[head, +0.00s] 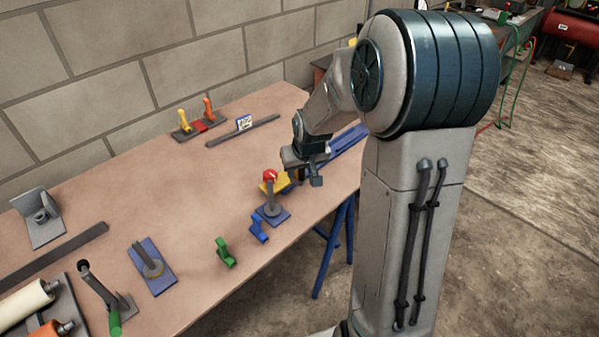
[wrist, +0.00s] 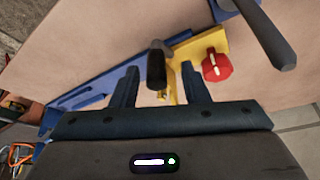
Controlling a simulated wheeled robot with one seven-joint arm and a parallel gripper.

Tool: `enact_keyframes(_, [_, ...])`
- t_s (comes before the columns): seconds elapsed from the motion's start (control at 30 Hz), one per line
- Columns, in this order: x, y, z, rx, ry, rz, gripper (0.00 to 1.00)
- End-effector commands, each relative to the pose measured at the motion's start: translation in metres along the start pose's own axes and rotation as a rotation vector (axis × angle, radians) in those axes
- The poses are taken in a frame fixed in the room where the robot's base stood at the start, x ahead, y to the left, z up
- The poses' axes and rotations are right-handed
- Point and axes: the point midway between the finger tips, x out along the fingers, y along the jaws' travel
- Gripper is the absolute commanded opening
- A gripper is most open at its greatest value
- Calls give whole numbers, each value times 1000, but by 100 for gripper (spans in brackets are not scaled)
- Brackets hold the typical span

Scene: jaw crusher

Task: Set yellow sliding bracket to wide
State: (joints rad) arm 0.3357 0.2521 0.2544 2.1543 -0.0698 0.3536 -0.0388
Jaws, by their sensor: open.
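The yellow sliding bracket (wrist: 206,44) is angled, with a red knob (wrist: 216,67) on one arm, and sits at the blue slotted rail (wrist: 90,92) in the wrist view. A dark upright handle (wrist: 156,66) stands by the bracket's inner end. My gripper (wrist: 160,82) is open, and the handle appears in the gap between its fingers without visible contact. In the head view, my gripper (head: 302,176) is just right of the yellow bracket (head: 281,183), over the table's right end. The rail (head: 348,142) is partly hidden behind my arm.
A grey post on a blue plate (head: 271,217) stands close to the bracket. Blue (head: 258,230) and green (head: 226,253) clamps lie near the table's front edge. The table (head: 190,205) has clear room at its middle. A yellow-and-orange-handled fixture (head: 197,122) stands by the wall.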

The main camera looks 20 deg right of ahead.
Motion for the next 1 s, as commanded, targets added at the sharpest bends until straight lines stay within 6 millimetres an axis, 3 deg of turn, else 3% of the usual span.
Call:
enact_keyframes(0.2, [-49,0,-1,-1,4,1,42])
enact_keyframes(0.5, [-93,-1,0,-2,1,0,42])
enact_keyframes(1.0, [-101,-1,0,-2,-1,-2,42])
